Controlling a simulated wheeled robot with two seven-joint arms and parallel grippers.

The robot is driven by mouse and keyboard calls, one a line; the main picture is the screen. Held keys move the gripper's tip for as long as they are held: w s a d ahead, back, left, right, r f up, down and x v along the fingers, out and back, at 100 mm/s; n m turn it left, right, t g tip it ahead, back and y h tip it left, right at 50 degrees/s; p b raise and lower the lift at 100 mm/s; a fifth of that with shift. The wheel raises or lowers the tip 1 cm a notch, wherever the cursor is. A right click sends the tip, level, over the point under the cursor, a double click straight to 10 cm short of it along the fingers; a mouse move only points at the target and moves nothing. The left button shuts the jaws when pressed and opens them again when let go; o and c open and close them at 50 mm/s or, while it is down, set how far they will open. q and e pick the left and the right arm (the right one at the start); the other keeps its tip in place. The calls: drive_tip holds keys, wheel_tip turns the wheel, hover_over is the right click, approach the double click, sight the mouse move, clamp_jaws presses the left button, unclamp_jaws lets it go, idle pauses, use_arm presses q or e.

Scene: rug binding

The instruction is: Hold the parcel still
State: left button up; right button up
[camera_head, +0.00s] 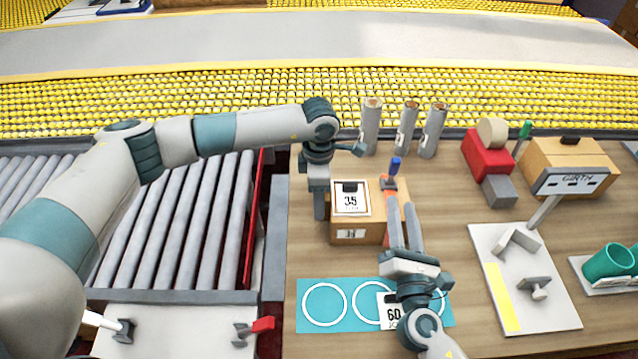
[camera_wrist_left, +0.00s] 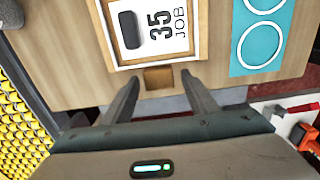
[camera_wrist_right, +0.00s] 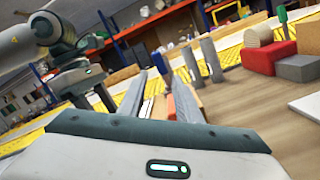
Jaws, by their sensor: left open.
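The parcel is a tan box (camera_head: 375,232) with a white "35 JOB" label and a dark block on top, flat on the wooden table. It also shows at the top of the left wrist view (camera_wrist_left: 196,12). My left gripper (camera_head: 320,212) is at its left side, pointing down, open and empty. In the left wrist view its fingertips (camera_wrist_left: 160,78) are apart, with a small tan block between them near the parcel's edge. My right gripper (camera_head: 402,204) is at the parcel's right side, fingers apart. An orange tool with a blue handle (camera_head: 393,167) stands beside its fingers; contact is unclear.
A teal mat (camera_head: 346,322) with white circles and a "60" card lies in front. Grey tubes (camera_head: 370,128) stand behind. A roller conveyor (camera_head: 180,225) is left.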

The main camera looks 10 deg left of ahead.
use_arm(q)
drive_tip(key=shift+f, duration=3.15)
